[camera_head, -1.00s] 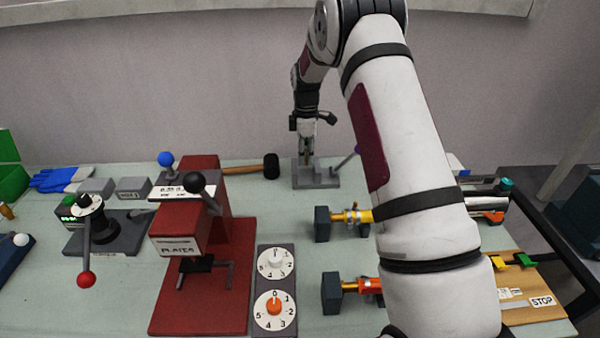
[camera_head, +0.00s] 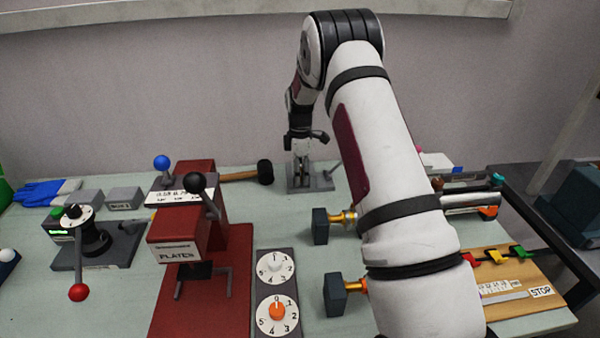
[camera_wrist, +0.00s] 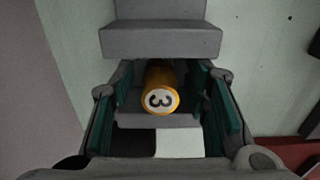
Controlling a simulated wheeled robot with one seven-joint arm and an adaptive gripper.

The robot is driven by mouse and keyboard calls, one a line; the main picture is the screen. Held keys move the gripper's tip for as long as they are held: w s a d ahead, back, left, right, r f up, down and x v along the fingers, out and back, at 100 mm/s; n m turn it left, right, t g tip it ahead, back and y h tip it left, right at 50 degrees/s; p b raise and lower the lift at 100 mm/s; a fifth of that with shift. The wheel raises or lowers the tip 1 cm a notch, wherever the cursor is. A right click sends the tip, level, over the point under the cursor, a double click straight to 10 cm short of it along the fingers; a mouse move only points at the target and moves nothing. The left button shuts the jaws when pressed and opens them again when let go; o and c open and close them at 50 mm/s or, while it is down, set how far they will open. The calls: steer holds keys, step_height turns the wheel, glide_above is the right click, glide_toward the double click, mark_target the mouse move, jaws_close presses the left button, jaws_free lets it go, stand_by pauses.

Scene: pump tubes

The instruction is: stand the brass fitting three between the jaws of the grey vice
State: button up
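The brass fitting three (camera_wrist: 161,90) shows in the wrist view as a yellow cylinder, its white end face marked 3 turned towards the camera. It stands between the two jaws of the grey vice (camera_wrist: 160,40). My gripper (camera_wrist: 166,78) is around the fitting, its teal-padded fingers to the left and right, with gaps showing between pads and fitting. In the head view the grey vice (camera_head: 318,184) stands at the back of the bench, with my gripper (camera_head: 302,166) low over it. The fitting's lower end is hidden.
A mallet (camera_head: 262,172) lies left of the vice. A red press (camera_head: 190,245) stands left of centre, beside two dials (camera_head: 276,290). Two dark blocks with brass parts (camera_head: 321,226) stand in front of the vice. My arm hides part of the bench's right side.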

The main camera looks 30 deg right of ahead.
steer(key=shift+r, duration=0.1)
step_height(320, 180, up, 12)
steer(key=shift+b, duration=0.55)
steer(key=s+a+r+m+t, duration=0.1)
steer(key=s+a+r+m, duration=0.2)
steer(key=s+a+r, duration=0.35)
steer(key=s+a+r+m+t, duration=0.1)
steer(key=s+a+r+m, duration=0.25)
steer(key=s+r, duration=0.65)
steer(key=s+a+f+m+t, duration=0.1)
steer(key=s+a+m, duration=0.2)
steer(key=s, duration=0.8)
steer(key=s+a+f+m+t, duration=0.1)
steer(key=s+a+m, duration=0.3)
steer(key=s, duration=0.7)
steer(key=shift+s+f, duration=0.3)
steer(key=shift+f, duration=0.15)
